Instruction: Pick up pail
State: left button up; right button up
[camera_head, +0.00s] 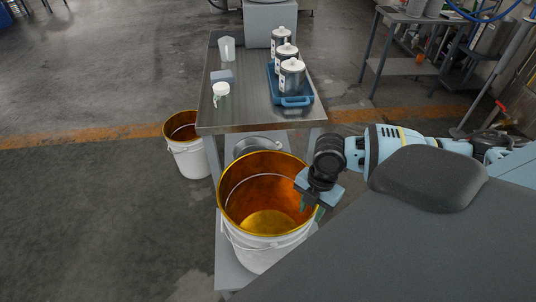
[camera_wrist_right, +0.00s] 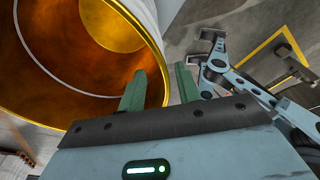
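A white pail (camera_head: 262,252) with a yellow rim, orange-gold inside and a thin wire handle stands open and upright at the near end of the steel table, seemingly on a low grey shelf. My right gripper (camera_head: 312,211) is at its right rim, pointing down. In the right wrist view, the gripper's green fingers (camera_wrist_right: 159,82) are apart. One finger overlaps the inside of the pail (camera_wrist_right: 60,60) and the other is outside, with the rim between them. A second, similar pail (camera_head: 190,160) stands on the floor left of the table.
The steel table (camera_head: 243,112) holds a blue tray (camera_head: 296,101) with several lidded metal cans, a white-lidded jar (camera_head: 221,94), a grey block (camera_head: 222,76) and a pale beaker (camera_head: 227,48). A workbench (camera_head: 420,66) stands at the back right. The floor at left is clear.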

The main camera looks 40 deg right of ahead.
aim_at(309, 220)
jog(key=shift+s+a+f, duration=0.1)
jog(key=shift+a+f, duration=0.15)
jog(key=shift+f, duration=1.05)
jog(key=shift+s+a+f, duration=0.1)
jog(key=shift+a+f, duration=0.1)
jog(key=shift+f, duration=1.05)
grip_shut()
jog(key=shift+s, duration=0.15)
